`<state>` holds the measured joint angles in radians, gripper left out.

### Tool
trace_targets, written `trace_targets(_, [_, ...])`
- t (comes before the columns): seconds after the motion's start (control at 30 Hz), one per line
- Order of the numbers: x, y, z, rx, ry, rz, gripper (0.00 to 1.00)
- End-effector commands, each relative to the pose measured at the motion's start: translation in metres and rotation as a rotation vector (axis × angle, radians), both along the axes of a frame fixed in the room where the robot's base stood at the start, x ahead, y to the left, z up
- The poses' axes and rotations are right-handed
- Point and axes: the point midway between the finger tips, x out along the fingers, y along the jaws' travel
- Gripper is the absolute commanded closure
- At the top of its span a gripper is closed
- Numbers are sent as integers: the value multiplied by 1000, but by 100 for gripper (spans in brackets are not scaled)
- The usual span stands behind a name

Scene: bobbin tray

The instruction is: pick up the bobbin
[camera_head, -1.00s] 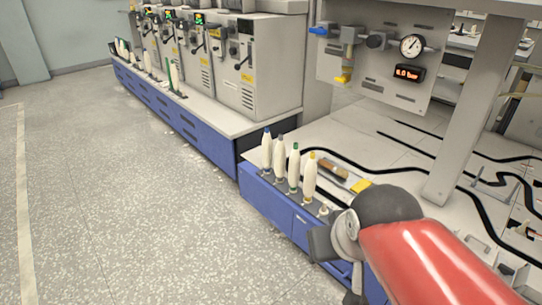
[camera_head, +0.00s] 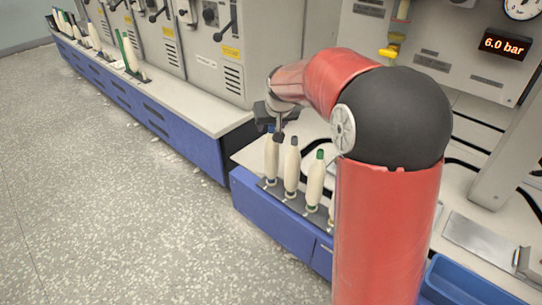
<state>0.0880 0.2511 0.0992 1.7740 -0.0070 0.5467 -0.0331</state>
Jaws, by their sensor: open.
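Several cream bobbins stand upright in a row in a dark holder strip (camera_head: 268,187) on the blue-fronted bench. The leftmost bobbin (camera_head: 271,160) is right below my gripper (camera_head: 277,134), which hides its top. A dark-topped bobbin (camera_head: 291,168) and a green-topped bobbin (camera_head: 316,178) stand to its right. Another bobbin (camera_head: 332,212) is mostly hidden behind my red arm. My gripper is small and dark here and points down. It is open, and whether its fingers surround or touch the leftmost bobbin's tip cannot be told.
Grey machines (camera_head: 215,45) stand on a long blue-based bench (camera_head: 150,100) at the left, with more bobbins on its front edge. A gauge panel (camera_head: 450,40) is at the back right. A blue bin (camera_head: 465,283) is at the lower right. The speckled floor is clear.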

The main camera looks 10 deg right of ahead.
Motion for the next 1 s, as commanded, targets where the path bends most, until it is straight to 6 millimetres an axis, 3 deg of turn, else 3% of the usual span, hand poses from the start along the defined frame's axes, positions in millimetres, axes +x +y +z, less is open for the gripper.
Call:
trace_targets(0.4, [32, -3, -44, 0, 1, 0, 51])
trace_targets(0.7, [34, -3, -47, -1, 0, 1, 53])
trace_targets(1.0, [33, -3, -47, 0, 1, 0, 92])
